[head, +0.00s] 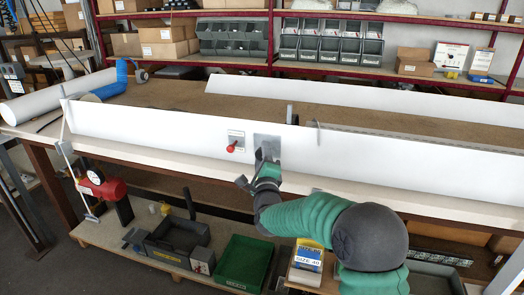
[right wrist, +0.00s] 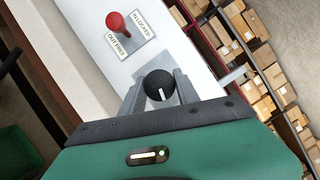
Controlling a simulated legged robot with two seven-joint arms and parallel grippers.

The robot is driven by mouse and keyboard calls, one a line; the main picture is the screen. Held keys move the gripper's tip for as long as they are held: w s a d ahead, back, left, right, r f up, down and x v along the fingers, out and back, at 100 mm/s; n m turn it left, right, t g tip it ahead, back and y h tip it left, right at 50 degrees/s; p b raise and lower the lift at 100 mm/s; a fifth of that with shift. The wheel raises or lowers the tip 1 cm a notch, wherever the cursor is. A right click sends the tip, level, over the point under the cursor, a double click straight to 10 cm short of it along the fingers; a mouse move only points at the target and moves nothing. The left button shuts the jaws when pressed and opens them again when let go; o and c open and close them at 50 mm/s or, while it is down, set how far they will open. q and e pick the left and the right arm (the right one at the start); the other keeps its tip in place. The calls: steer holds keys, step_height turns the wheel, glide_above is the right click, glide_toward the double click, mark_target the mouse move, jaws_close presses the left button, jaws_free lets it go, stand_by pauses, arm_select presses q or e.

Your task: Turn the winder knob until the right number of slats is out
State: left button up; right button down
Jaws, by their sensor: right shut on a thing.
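The winder knob (right wrist: 158,86) is a round black knob with a white pointer line, seen in the right wrist view. My right gripper (right wrist: 158,93) is shut on it, one finger on each side. In the head view my right gripper (head: 264,163) is at the front of a long white panel (head: 350,150), by a grey plate (head: 267,143), and hides the knob. A red-knobbed lever (head: 232,147) is left of it; in the right wrist view the red knob (right wrist: 117,22) sits between labels reading IN LOCKED and OUT FREE. I cannot make out separate slats. My left gripper is out of view.
The panel stands along the bench (head: 160,95). A second white profile (head: 380,98) lies behind it. A red dial gauge device (head: 100,185) hangs at the left front. Below are a green crate (head: 243,262) and a grey tray (head: 180,236). Shelves with bins and boxes are behind.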

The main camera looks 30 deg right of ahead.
steer(key=n+p, duration=0.2)
steer(key=n+g+y+p, duration=0.1)
steer(key=shift+r+n, duration=0.25)
steer(key=shift+n, duration=0.15)
steer(key=n+g+p, duration=0.1)
steer(key=n+p, duration=0.1)
steer(key=p, duration=0.1)
steer(key=n+g+p, duration=0.1)
steer(key=n+p, duration=0.1)
steer(key=p, duration=0.2)
steer(key=n+g+p, duration=0.1)
steer(key=n+p, duration=0.1)
steer(key=p, duration=0.1)
steer(key=shift+r+n+y, duration=0.3)
steer(key=shift+n, duration=0.1)
steer(key=n+g+p, duration=0.1)
steer(key=n+p, duration=0.2)
steer(key=p, duration=0.4)
steer(key=n+g+h+p, duration=0.1)
steer(key=n+g+p, duration=0.1)
steer(key=p, duration=0.6)
steer(key=shift+f+n+g, duration=0.1)
steer(key=shift+n+g, duration=0.2)
steer(key=shift+n, duration=0.1)
steer(key=shift+w+f+n+g+h+p, duration=0.15)
steer(key=shift+n+g+h+p, duration=0.25)
steer(key=shift+p, duration=0.65)
steer(key=shift+f, duration=0.1)
